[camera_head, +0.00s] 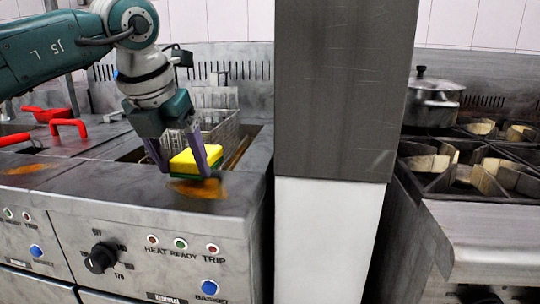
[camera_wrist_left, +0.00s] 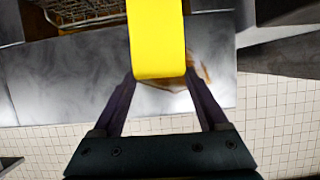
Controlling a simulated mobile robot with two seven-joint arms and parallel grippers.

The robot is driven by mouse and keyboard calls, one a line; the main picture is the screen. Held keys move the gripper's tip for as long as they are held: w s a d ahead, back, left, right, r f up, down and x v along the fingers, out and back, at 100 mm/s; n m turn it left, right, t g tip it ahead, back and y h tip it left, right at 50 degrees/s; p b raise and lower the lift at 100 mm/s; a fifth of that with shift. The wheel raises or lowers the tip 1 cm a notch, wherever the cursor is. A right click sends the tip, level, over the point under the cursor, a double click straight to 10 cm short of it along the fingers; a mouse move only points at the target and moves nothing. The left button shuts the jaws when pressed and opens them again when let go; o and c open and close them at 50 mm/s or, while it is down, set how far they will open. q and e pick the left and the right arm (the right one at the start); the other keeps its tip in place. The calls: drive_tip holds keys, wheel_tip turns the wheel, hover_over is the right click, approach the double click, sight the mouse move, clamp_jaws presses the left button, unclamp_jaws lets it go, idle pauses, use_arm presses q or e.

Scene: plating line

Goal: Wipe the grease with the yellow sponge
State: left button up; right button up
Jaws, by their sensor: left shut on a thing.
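A yellow sponge (camera_head: 195,161) with a dark green layer is held between the fingers of my left gripper (camera_head: 184,168), at the front edge of the fryer top. In the left wrist view the sponge (camera_wrist_left: 157,40) sticks out beyond the fingers of the gripper (camera_wrist_left: 158,80). A brown-orange grease patch (camera_head: 201,188) lies on the steel just in front of and below the sponge. In the left wrist view the grease (camera_wrist_left: 180,82) is partly hidden by the sponge. I cannot tell whether the sponge touches the steel. My right gripper is not in view.
A wire fryer basket (camera_head: 219,128) sits in the well behind the sponge. Red handles (camera_head: 67,127) stand at the left. A steel and white column (camera_head: 335,90) rises at the right of the fryer. A pot (camera_head: 433,100) stands on the stove beyond it.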

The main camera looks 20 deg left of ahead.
use_arm(q)
drive_tip(key=shift+f+b, duration=0.55)
drive_tip(key=shift+f, duration=0.3)
drive_tip(key=shift+s, duration=0.1)
